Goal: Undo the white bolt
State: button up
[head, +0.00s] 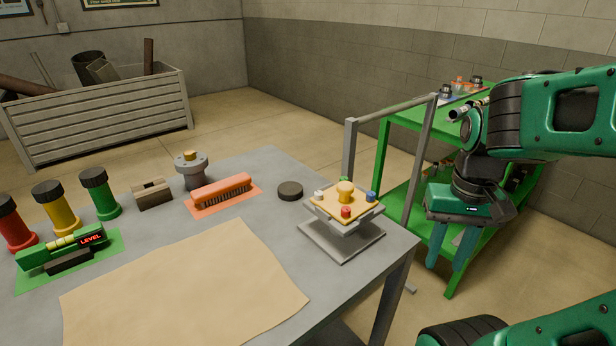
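The white bolt (319,195) stands at the left corner of a yellow plate (329,208) on a grey stand (342,237), near the right end of the table. The plate also bears a red bolt (346,212), a blue bolt (371,196), a partly hidden green bolt (343,181) and a larger yellow knob (345,191) in the middle. My gripper (450,262) hangs to the right of the table, clear of the plate. Its two teal fingers point down, spread apart with nothing between them.
The grey table (262,168) also holds a black puck (290,191), an orange brush (221,193), a flanged grey part (191,170), a level (62,248), colored cylinders and a tan sheet (185,290). A grey rail (392,109) and green shelf (403,118) stand behind my gripper.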

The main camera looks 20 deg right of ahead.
jog(key=shift+w+d, duration=0.1)
jog(key=shift+d, duration=0.05)
jog(key=shift+o, duration=0.5)
jog(key=shift+r, duration=0.1)
notch_tip(320, 180, up, 16)
jog(key=m, duration=1.1)
send_over(319, 193)
notch_tip(319, 193, down, 10)
jog(key=shift+r, duration=0.1)
